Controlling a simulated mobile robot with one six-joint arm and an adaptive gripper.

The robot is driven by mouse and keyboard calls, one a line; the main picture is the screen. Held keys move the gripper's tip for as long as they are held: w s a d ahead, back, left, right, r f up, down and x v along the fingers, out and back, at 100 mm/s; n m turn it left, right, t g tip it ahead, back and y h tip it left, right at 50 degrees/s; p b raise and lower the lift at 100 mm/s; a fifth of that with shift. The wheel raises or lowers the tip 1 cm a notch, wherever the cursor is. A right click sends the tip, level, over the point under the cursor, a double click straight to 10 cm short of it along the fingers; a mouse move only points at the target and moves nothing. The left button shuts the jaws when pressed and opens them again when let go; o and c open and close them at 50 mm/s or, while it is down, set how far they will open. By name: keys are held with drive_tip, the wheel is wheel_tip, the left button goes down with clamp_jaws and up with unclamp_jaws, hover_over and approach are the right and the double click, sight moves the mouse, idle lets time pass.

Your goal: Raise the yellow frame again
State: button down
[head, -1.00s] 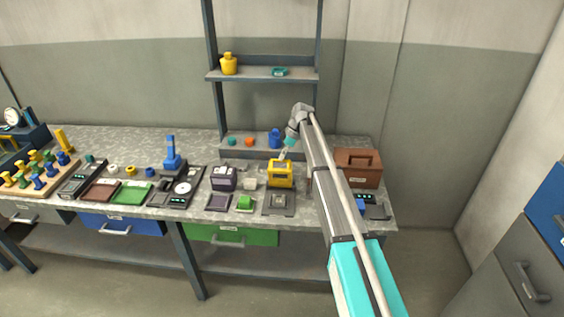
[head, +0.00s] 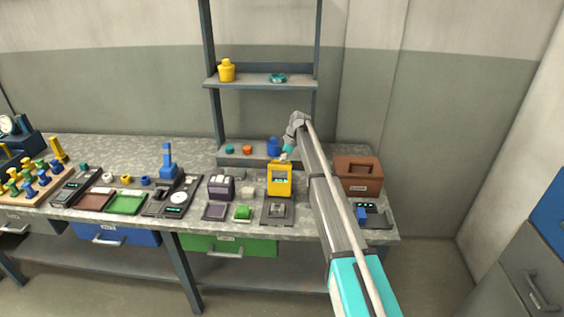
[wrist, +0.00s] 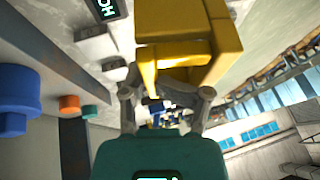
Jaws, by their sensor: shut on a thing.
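The yellow frame (head: 280,166) stands upright at the back of the bench, behind a dark plate (head: 277,212). A small window with a light display shows in its face. My gripper (head: 286,154) is at the frame's top edge. In the wrist view the yellow frame (wrist: 188,28) fills the top middle. My gripper (wrist: 166,92) has a finger on each side of its near part and is shut on it. The exact contact is partly hidden.
A purple-grey block (head: 221,187) stands left of the frame and a brown box (head: 358,174) right of it. A blue bottle (head: 273,146) is on the low shelf behind.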

drive_tip(key=shift+w+d+r, duration=0.15)
drive_tip(key=shift+w+d, duration=0.2)
drive_tip(key=shift+w, duration=0.3)
drive_tip(key=c, duration=0.7)
unclamp_jaws()
drive_tip(key=shift+w+d, duration=0.1)
drive_tip(key=shift+w, duration=0.2)
